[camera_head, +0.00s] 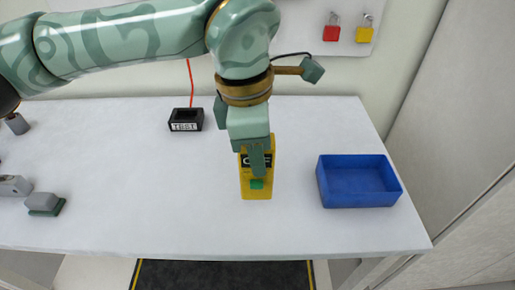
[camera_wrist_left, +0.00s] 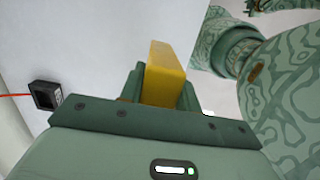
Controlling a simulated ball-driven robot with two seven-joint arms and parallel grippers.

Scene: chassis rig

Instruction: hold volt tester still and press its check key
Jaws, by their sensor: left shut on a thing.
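The yellow volt tester (camera_head: 257,193) is on the white table, near its front middle. A dark display with pale lettering sits above the key and is partly hidden by the gripper. My left gripper (camera_head: 257,163) reaches down from above and is shut on the tester. In the left wrist view the tester (camera_wrist_left: 165,72) stands between the two green fingers. Its key face cannot be seen there. My right gripper is in neither view.
A blue open tray (camera_head: 358,202) stands right of the tester. A black labelled box (camera_head: 186,120) with a red cord is at the back. Grey parts (camera_head: 43,202) lie at the left. A red padlock (camera_head: 331,33) and a yellow padlock (camera_head: 364,34) hang on the wall board.

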